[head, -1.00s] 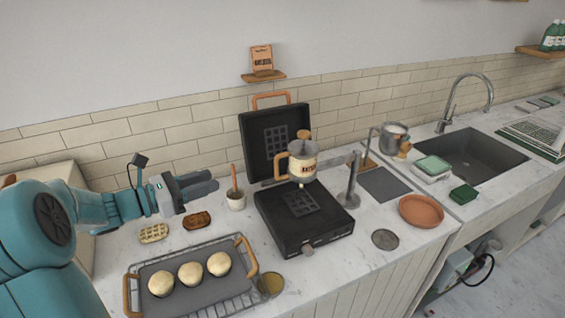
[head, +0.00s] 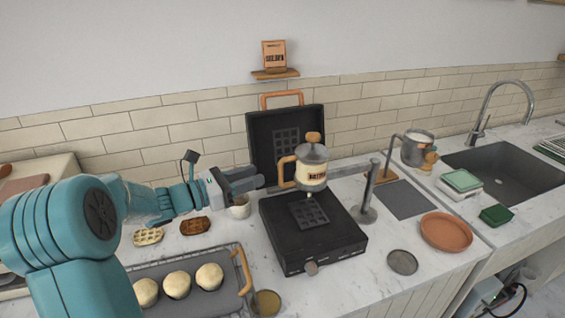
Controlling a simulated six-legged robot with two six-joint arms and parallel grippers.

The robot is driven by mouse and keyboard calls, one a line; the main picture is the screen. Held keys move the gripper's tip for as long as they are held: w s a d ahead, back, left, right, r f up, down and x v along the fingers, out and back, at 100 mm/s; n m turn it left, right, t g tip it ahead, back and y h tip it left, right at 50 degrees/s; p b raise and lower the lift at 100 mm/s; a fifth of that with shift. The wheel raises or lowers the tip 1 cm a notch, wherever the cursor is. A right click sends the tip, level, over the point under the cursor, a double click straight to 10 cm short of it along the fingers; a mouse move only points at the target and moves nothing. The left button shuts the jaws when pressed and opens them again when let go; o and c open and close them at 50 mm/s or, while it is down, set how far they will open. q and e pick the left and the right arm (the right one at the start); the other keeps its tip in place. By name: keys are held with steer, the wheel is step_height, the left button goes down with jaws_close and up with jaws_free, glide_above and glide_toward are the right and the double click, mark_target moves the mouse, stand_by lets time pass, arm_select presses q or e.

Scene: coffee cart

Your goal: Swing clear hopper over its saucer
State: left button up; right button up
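The hopper (head: 312,177) is a pale container with a lettered band, a wooden knob on top and a wooden loop handle (head: 284,173) on its left. It hangs over the open black waffle iron (head: 306,241), on an arm from a metal post (head: 369,200) at its right. A grey round saucer (head: 402,262) and a larger terracotta dish (head: 446,231) lie to the right of the iron, both empty. My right gripper is not in view.
The iron's raised lid (head: 285,130) stands behind the hopper. A small cup (head: 240,207) is partly hidden below my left gripper. A tray (head: 215,295) of buns and two waffles are at left. A metal jug (head: 418,148) and the sink are at right.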

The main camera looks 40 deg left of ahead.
mark_target(280, 165)
arm_select(q)
steer(key=p+x, duration=0.2)
steer(key=x, duration=0.7)
steer(key=shift+d, duration=0.1)
steer(key=shift+s, duration=0.25)
jaws_close()
